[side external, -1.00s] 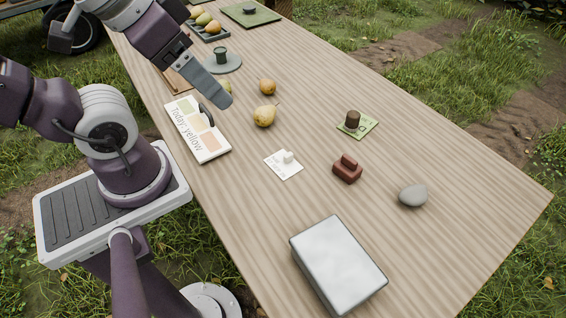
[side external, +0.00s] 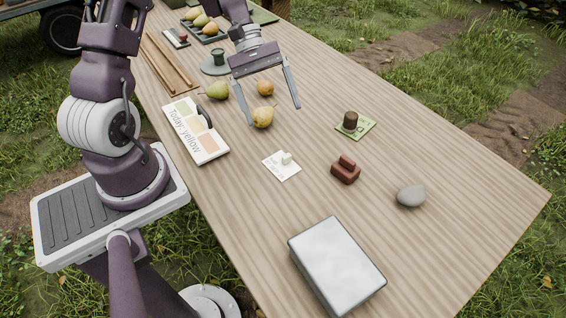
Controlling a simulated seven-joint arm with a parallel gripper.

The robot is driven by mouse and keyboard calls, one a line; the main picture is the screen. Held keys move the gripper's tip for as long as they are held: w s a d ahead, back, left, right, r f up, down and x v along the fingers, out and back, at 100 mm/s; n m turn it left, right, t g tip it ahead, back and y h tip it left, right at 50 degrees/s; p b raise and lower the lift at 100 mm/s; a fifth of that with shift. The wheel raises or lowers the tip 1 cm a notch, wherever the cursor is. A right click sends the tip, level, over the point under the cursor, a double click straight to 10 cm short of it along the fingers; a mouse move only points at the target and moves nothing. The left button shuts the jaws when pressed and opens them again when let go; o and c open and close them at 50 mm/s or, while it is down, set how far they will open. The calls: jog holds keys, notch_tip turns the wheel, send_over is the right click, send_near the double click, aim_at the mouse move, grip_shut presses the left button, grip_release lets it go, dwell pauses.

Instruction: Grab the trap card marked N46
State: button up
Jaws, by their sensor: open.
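Two cards lie on the wooden table (side external: 330,100). One is a white card (side external: 272,172) with a small white block on it and faint print that I cannot read. The other is a green card (side external: 366,131) with a dark brown cylinder on it; its marking is also too small to read. I cannot tell which one is marked N46. My gripper (side external: 274,115) is open and empty, its two fingers pointing down around the area of a yellow pear (side external: 263,118). It is behind the white card and left of the green card, apart from both.
A reddish-brown block (side external: 346,173), a grey stone (side external: 411,196) and a grey metal box (side external: 337,265) stand nearer. A "Today: yellow" board (side external: 208,150) lies left. A green pear (side external: 217,90) and an orange-yellow fruit (side external: 265,87) lie near my gripper. The table's right side is mostly clear.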

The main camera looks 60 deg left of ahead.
aim_at(292, 174)
jog(key=a+f+n+t+h, duration=0.1)
jog(key=f+n, duration=0.1)
jog(key=f, duration=0.2)
jog(key=a+f+n+t+h, duration=0.1)
jog(key=f+n, duration=0.1)
jog(key=f, duration=0.3)
jog(key=a+f+n+t+h, duration=0.1)
jog(key=a+f+n, duration=0.1)
jog(key=f+n, duration=0.1)
jog(key=shift+s+f+h, duration=0.15)
jog(key=shift+f+h, duration=0.25)
jog(key=shift+f, duration=0.45)
jog(key=x, duration=0.7)
jog(key=shift+f, duration=0.2)
jog(key=c, duration=1.4)
